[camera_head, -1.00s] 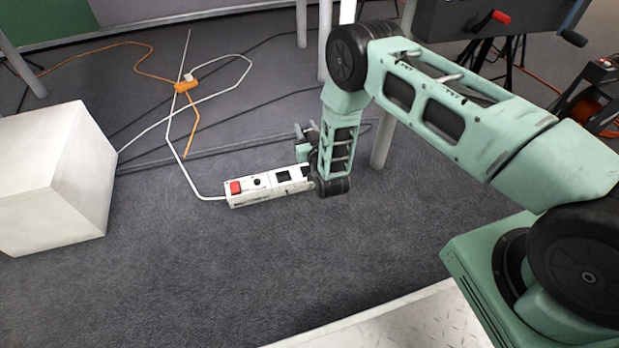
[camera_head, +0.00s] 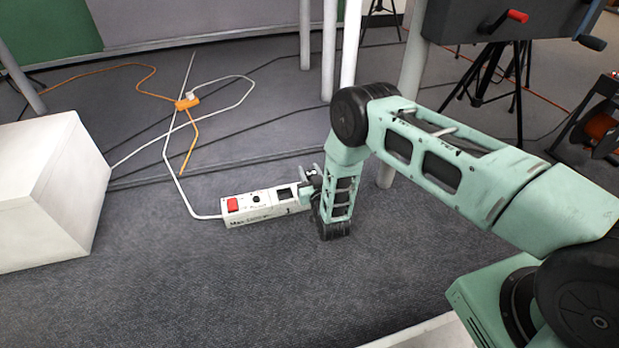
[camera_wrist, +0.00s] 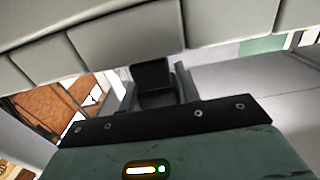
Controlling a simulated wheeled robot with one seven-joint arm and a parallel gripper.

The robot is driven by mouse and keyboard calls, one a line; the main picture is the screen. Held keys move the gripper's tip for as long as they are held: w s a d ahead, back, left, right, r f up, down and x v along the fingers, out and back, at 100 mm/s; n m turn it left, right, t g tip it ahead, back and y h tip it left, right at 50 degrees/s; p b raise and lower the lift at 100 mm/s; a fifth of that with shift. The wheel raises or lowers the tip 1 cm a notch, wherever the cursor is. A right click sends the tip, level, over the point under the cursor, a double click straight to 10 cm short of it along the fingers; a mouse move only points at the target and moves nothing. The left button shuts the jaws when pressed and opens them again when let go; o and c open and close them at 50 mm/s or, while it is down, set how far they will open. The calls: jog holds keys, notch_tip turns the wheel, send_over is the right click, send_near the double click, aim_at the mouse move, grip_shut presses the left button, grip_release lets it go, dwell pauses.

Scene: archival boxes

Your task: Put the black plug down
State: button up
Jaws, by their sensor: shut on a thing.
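My gripper (camera_wrist: 158,90) is shut on the black plug (camera_wrist: 153,72), a dark block between the fingers in the wrist view. In the head view my gripper (camera_head: 312,178) hangs low over the carpet, at the right end of a white power strip (camera_head: 262,216). The strip has a red switch (camera_head: 232,204) at its left end and a dark square socket area near its right end. My wrist partly hides the strip's right end. I cannot make out the plug clearly in the head view, nor tell whether it touches the strip or floor.
A white box (camera_head: 50,190) stands at the left. A white cable runs from the strip to an orange connector (camera_head: 187,103) with an orange cable. Pale table legs (camera_head: 402,120) stand behind my arm. A black tripod (camera_head: 497,75) is at the back right. The carpet in front is clear.

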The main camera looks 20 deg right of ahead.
jog(key=shift+f, duration=0.6)
jog(key=o, duration=1)
jog(key=shift+o, duration=0.2)
